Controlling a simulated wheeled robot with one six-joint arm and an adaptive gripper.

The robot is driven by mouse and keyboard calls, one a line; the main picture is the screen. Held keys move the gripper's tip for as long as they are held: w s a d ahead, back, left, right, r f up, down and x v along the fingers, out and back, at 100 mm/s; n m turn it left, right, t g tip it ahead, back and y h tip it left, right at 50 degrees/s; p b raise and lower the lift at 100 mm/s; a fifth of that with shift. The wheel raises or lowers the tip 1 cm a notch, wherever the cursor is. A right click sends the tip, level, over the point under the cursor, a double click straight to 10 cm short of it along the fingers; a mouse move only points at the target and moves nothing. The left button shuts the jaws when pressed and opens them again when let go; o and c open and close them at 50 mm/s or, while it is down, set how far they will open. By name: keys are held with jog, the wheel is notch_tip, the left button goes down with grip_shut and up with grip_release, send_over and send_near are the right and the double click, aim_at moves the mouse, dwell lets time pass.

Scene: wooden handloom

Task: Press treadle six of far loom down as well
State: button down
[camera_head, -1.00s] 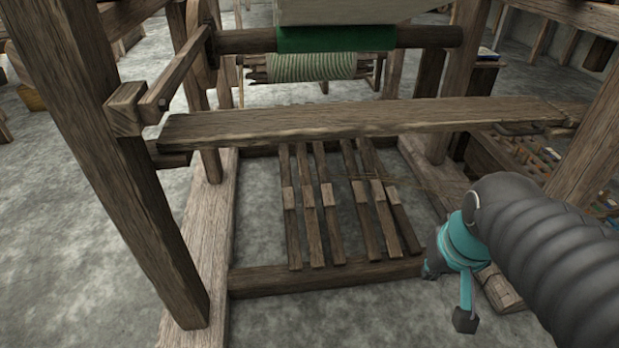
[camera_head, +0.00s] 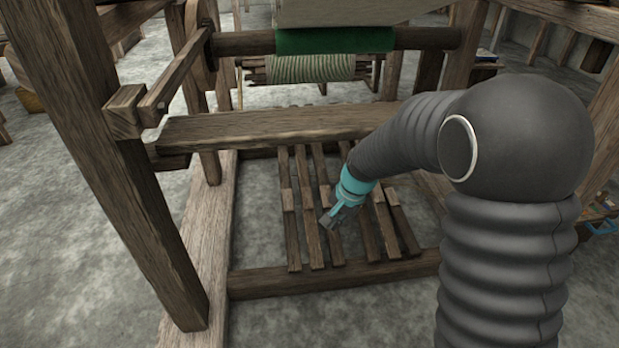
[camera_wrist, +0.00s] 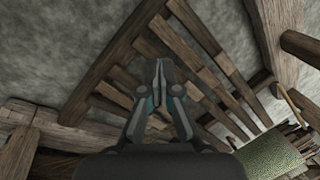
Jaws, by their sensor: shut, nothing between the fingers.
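The treadles are long wooden slats low inside the loom frame, in a left group and a right group. The rightmost treadle (camera_head: 404,224) shows its front part in the head view; my arm hides its rear part. I cannot tell from its looks which slat is numbered six. My gripper (camera_head: 328,222) is shut and empty, and it appears in front of the gap between the two groups, pointing down and left. In the wrist view my gripper (camera_wrist: 159,66) shows its closed fingers over the slats; I see no clear contact.
A wooden bench plank (camera_head: 255,127) crosses the loom above the treadles, and my arm passes in front of its right end. A front floor beam (camera_head: 325,277) closes the frame. A thick post (camera_head: 105,165) stands at left. A striped cloth roll (camera_head: 312,68) hangs behind.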

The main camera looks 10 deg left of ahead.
jog(key=w+a+f+m+t+y, duration=0.1)
jog(key=w+a+f+m, duration=0.6)
jog(key=w+a+f, duration=0.15)
jog(key=m+t, duration=0.7)
jog(key=m, duration=1.4)
send_over(308, 203)
notch_tip(308, 203, down, 3)
jog(key=shift+h, duration=0.4)
jog(key=f, duration=0.2)
jog(key=w+f+b, duration=0.1)
jog(key=f, duration=0.1)
jog(key=w+f, duration=0.1)
jog(key=f, duration=0.1)
jog(key=shift+a, duration=0.3)
notch_tip(308, 203, down, 7)
jog(key=shift+r+b, duration=0.2)
jog(key=shift+b, duration=0.45)
notch_tip(308, 203, up, 9)
jog(key=p, duration=0.5)
jog(key=shift+w+r+p, duration=0.1)
jog(key=shift+p, duration=0.3)
